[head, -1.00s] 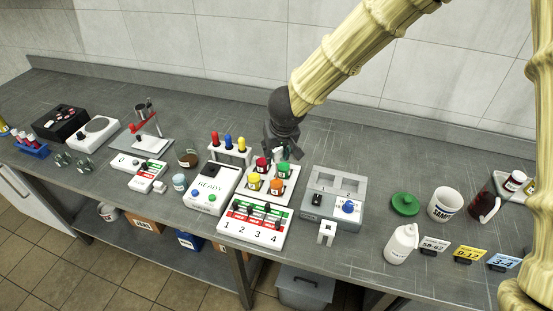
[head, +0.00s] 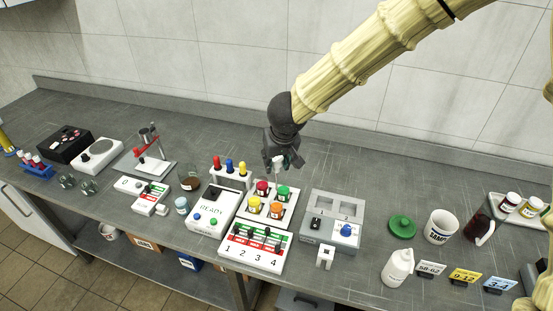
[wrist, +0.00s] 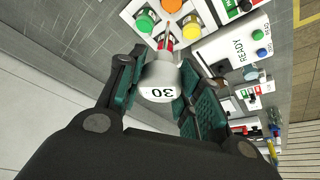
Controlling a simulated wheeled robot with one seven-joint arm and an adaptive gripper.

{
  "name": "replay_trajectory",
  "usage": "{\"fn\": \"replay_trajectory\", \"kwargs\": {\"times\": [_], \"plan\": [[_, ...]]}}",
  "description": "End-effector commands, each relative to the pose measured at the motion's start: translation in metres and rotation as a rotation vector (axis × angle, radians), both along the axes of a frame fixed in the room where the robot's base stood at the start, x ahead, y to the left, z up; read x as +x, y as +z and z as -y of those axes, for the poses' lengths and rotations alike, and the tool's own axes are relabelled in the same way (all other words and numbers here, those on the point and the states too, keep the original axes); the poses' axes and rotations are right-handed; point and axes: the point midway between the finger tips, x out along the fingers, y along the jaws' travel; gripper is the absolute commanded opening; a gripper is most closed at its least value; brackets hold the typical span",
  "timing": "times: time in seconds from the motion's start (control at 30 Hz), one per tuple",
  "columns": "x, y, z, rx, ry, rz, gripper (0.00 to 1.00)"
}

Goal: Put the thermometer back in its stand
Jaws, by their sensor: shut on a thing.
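My gripper (wrist: 158,85) is shut on a short white-grey round head marked "30", which I take to be the thermometer (wrist: 158,94). In the wrist view a thin part with red on it shows beyond this head; its lower end is unclear. In the head view my gripper (head: 279,161) is above the counter, just behind the block of coloured caps, with a bit of white between its fingers. A small white block with a notch (head: 325,258) stands at the counter's front; I cannot tell whether it is the thermometer's stand.
Near my gripper stand a rack with red, blue and yellow tops (head: 230,166), a block with coloured caps (head: 285,208), a "READY" box (head: 210,215) and a grey two-well unit (head: 335,212). The counter behind is clear.

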Motion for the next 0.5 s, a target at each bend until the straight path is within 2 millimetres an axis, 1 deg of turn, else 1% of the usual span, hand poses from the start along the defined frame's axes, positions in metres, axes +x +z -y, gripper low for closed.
{"fn": "replay_trajectory", "kwargs": {"times": [0.03, 0.5], "plan": [[0.0, 0.005, 0.0, 0.0, 0.0, 0.0, 0.16], [0.0, 0.021, 0.0, 0.0, 0.0, -0.001, 0.16]]}}
